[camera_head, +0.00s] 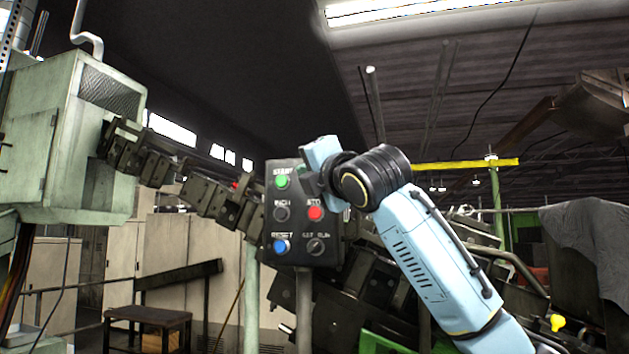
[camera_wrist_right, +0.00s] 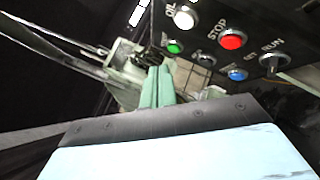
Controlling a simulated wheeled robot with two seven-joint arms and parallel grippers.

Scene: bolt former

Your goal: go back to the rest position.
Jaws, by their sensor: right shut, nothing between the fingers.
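My right gripper (camera_head: 318,177) is in front of the upper right part of a dark control panel (camera_head: 298,262). Its arm comes in from the lower right. It is shut and empty, though its fingertips are not clear. I cannot tell whether it touches the panel. In the right wrist view the pale gripper body (camera_wrist_right: 185,155) fills the bottom and the panel (camera_wrist_right: 290,20) is at the upper right. My left gripper is not in view.
The panel carries a green START button (camera_head: 282,181), red STOP button (camera_head: 316,213), blue RESET button (camera_head: 281,245) and a switch (camera_head: 315,246). A white OIL light or button (camera_wrist_right: 185,18) shows in the wrist view. Dark machinery stands behind the arm; a green cabinet (camera_head: 45,135) is left.

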